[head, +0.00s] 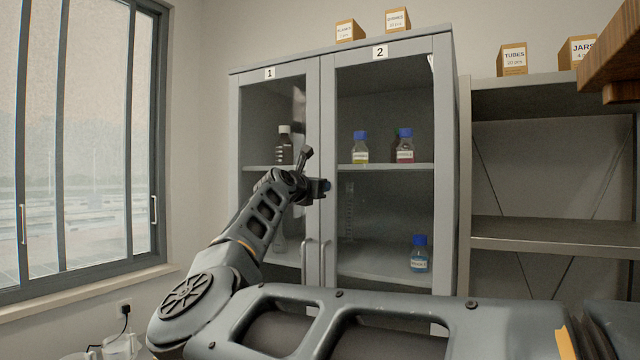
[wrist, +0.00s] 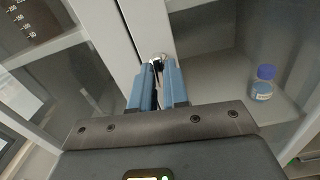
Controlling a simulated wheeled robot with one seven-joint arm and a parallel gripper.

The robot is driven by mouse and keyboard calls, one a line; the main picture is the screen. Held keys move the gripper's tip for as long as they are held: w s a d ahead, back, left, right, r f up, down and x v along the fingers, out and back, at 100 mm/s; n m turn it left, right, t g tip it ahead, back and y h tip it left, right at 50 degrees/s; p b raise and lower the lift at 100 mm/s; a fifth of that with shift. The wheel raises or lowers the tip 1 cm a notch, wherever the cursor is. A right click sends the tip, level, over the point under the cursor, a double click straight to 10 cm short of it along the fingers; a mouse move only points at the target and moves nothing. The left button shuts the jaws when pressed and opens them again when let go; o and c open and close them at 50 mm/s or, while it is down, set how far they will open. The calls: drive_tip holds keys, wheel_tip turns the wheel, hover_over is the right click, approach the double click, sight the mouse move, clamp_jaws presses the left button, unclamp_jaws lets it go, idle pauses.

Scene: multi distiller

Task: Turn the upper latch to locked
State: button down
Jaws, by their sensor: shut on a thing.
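My gripper (head: 325,187) is at the seam between the two doors of the grey cabinet, above the door handles. In the wrist view its blue fingers (wrist: 159,80) are close together and shut on a small shiny metal latch (wrist: 160,57) on the door frame. The latch's top shows between the fingertips; the rest is hidden by them, so I cannot tell how far it is turned. In the head view my gripper covers the latch. Door 1 (head: 269,73) and door 2 (head: 380,53) both look closed.
Two vertical handles (head: 325,262) sit below my gripper. Bottles stand behind the glass, including a blue-capped one (head: 419,253) that also shows in the wrist view (wrist: 263,83). An open shelf (head: 540,228) stands at right, a window (head: 75,150) at left.

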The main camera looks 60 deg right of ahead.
drive_tip(key=shift+n, duration=0.6)
drive_tip(key=c, duration=1.2)
unclamp_jaws()
drive_tip(key=a+b, duration=0.2)
drive_tip(key=a, duration=0.5)
drive_tip(key=shift+s+a, duration=0.3)
drive_tip(key=shift+a, duration=0.1)
